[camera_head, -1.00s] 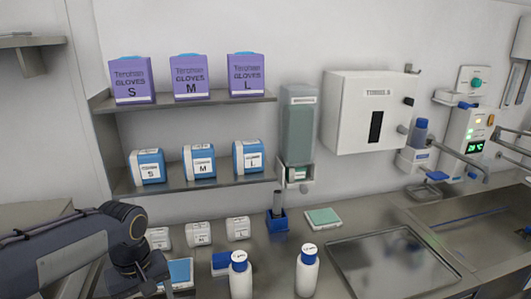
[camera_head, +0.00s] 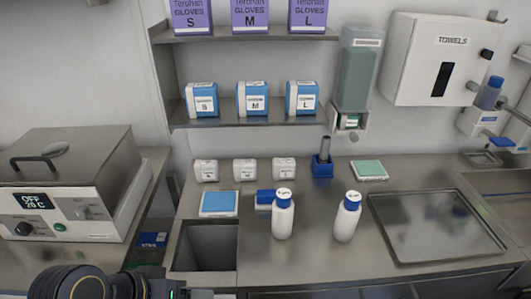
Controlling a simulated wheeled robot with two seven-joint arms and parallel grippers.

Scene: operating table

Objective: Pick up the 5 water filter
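I cannot make out anything marked as a water filter. On the counter stand two white bottles with blue caps, a left one (camera_head: 283,218) and a right one (camera_head: 346,219). Neither gripper's fingers are in view.
A metal tray (camera_head: 437,225) lies at the right. A blue pad (camera_head: 220,203) lies left of the bottles, above a square opening (camera_head: 208,247). A heating unit (camera_head: 75,185) stands at far left. Glove boxes (camera_head: 250,15) and blue boxes (camera_head: 252,99) sit on shelves.

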